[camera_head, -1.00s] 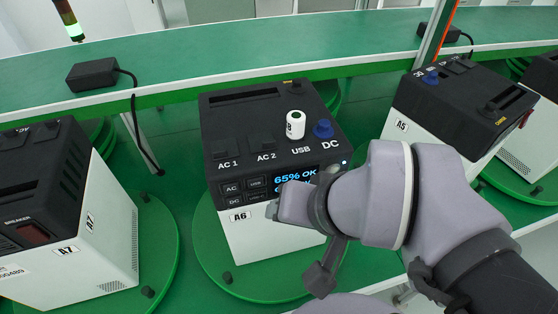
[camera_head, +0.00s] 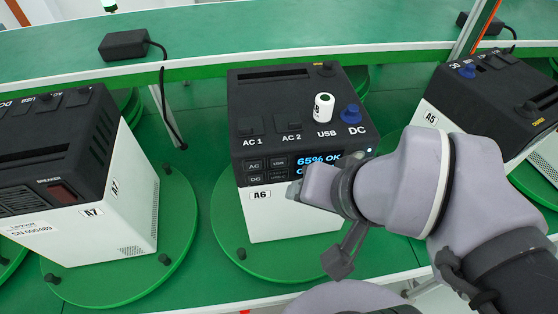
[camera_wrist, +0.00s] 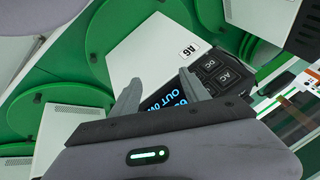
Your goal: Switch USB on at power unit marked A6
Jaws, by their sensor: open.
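The power unit marked A6 (camera_head: 290,222) is a white box with a black top on a green disc. Its top has AC 1 and AC 2 covers, a blue DC knob (camera_head: 351,113), and a white-and-green cylinder (camera_head: 323,107) standing by the USB label, covering what is under it. Its front panel has small AC, USB (camera_head: 278,163), DC and USB-C keys and a lit display reading 65% OK. My gripper (camera_head: 296,190) is in front of this panel, low by the display. In the wrist view my gripper (camera_wrist: 160,92) is open and empty, with part of the panel behind one finger.
Unit A7 (camera_head: 100,215) stands at left and unit A5 (camera_head: 480,105) at right, each on a green disc. A black adapter (camera_head: 125,44) with a hanging cable lies on the green shelf behind. Green floor shows between the units.

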